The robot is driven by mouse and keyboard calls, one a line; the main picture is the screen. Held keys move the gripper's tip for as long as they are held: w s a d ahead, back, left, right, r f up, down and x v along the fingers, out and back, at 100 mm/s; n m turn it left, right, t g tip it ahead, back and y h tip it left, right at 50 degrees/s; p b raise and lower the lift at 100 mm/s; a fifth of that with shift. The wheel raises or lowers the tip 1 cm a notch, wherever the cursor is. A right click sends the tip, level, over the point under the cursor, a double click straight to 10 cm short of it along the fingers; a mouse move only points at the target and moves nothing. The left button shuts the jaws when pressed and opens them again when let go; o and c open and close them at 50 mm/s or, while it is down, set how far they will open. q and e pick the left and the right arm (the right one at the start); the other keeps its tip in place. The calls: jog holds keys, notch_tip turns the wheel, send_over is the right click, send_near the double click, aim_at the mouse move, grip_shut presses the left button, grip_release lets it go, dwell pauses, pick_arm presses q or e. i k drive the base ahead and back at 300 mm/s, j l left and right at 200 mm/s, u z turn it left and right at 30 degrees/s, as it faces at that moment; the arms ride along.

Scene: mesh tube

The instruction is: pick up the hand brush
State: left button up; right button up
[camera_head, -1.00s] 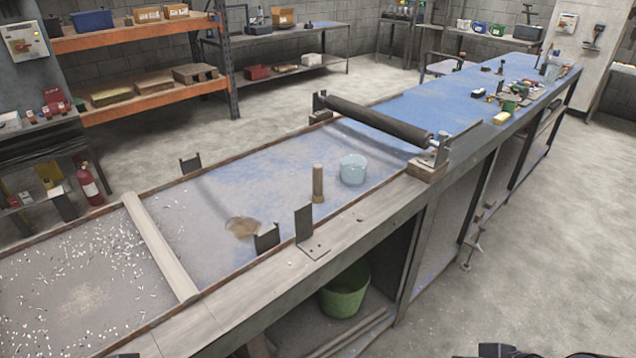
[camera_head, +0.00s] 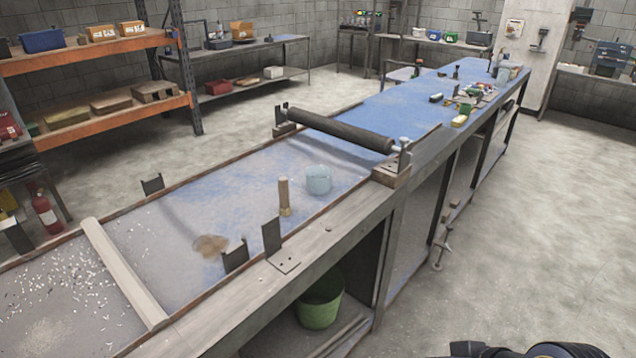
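I cannot make out a hand brush for certain. Several small tools and items (camera_head: 468,100) lie crowded on the far end of the long workbench (camera_head: 330,229), too small to tell apart. A flat brown patch or object (camera_head: 210,246) lies on the near part of the bench top; I cannot tell what it is. Neither gripper's fingers show. A dark part of my own body shows at the bottom right edge.
A dark roller (camera_head: 340,129) spans the bench. Metal brackets (camera_head: 279,245) rise at the edge. A green bucket (camera_head: 320,300) sits underneath. The floor at right (camera_head: 540,200) is clear.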

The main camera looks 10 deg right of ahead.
aim_at(285, 209)
jog(key=u, duration=0.9)
jog(key=l+u, duration=0.75)
jog(key=u, duration=0.15)
jog(key=l+u, duration=0.45)
jog(key=k+l+u, duration=0.15)
jog(key=u, duration=0.3)
jog(key=k+l+u, duration=0.1)
jog(key=k+l, duration=0.2)
jog(key=l, duration=0.25)
jog(key=k+l+u, duration=0.15)
jog(key=k+l, duration=0.15)
jog(key=l, duration=0.2)
jog(key=k+l+u, duration=0.1)
jog(key=k+l, duration=0.25)
jog(key=l, duration=0.15)
jog(key=i+l, duration=0.1)
jog(key=i, duration=0.2)
